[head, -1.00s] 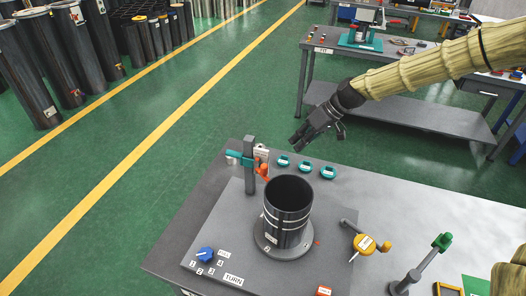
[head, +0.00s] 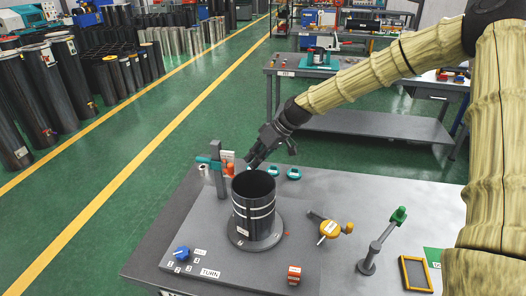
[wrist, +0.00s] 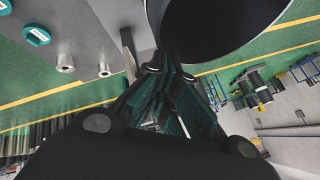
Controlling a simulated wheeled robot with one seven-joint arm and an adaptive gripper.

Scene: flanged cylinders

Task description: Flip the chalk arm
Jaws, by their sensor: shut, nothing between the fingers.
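No part is clearly labelled as the chalk arm. A grey post (head: 221,180) at the table's back left carries a teal clamp piece (head: 207,161) and an orange-red part (head: 229,170). A black cylinder (head: 253,205) with pale rings stands upright on a round grey flange (head: 254,240); its dark open mouth also shows in the wrist view (wrist: 215,25). My gripper (head: 250,164) is shut and empty, just behind and above the cylinder's rim, right of the post. Its fingers also show in the wrist view (wrist: 170,70). Contact cannot be told.
A yellow dial-like part (head: 329,229) lies right of the cylinder. A green-knobbed jointed stand (head: 383,240) stands farther right. Teal round pieces (head: 293,174) lie behind. Table between is clear.

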